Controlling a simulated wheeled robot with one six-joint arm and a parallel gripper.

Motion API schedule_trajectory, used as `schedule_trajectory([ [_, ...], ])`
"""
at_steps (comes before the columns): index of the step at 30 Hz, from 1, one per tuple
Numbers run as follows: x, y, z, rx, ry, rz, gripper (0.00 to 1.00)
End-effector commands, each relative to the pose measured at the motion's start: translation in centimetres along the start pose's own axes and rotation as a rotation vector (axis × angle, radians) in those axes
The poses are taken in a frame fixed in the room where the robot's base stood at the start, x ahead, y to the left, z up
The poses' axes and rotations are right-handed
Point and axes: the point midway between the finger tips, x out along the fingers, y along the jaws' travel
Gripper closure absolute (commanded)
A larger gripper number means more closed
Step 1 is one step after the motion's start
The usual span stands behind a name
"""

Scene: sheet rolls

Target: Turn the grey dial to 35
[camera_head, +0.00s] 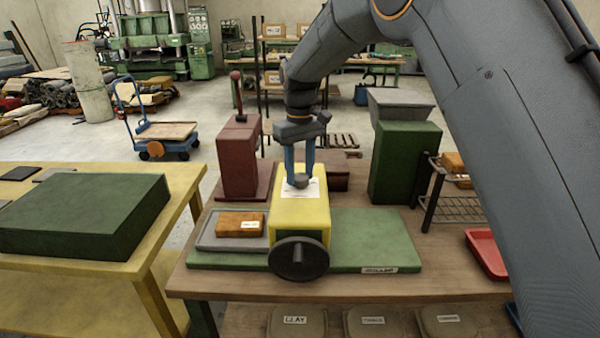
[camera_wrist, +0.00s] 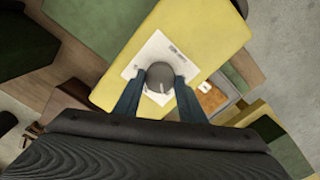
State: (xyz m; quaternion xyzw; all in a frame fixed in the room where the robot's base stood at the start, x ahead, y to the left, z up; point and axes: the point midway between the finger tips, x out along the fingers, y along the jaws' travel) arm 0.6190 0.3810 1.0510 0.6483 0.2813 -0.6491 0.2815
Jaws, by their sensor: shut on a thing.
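The grey dial (camera_head: 299,181) sits on a white scale sheet on top of the yellow machine body (camera_head: 288,217). In the wrist view the dial (camera_wrist: 159,75) is a round grey knob with a pale pointer line. The scale sheet (camera_wrist: 140,60) has marks too small and blurred to read. My gripper (camera_head: 299,177) points straight down over the yellow body. Its two blue fingers are shut on the dial, one on each side, in the wrist view (camera_wrist: 158,88). The dial's reading cannot be told.
A dark handwheel (camera_head: 299,259) is on the front of the yellow body. A grey tray (camera_head: 209,238) with an orange-brown block (camera_head: 240,225) lies at its left. A red machine (camera_head: 238,160) and a green hopper machine (camera_head: 404,160) stand behind. The green base plate (camera_head: 375,240) is clear at right.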

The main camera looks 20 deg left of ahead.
Motion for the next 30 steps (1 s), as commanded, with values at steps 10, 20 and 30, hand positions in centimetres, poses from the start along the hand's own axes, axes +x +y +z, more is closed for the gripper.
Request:
schedule_trajectory([
  [10,-0.25,-0.05,-0.14,-0.122,0.005,0.001,0.86],
  [20,-0.28,-0.05,-0.14,-0.139,0.006,0.001,0.86],
  [30,-0.21,-0.03,-0.10,-0.138,0.004,0.001,0.45],
])
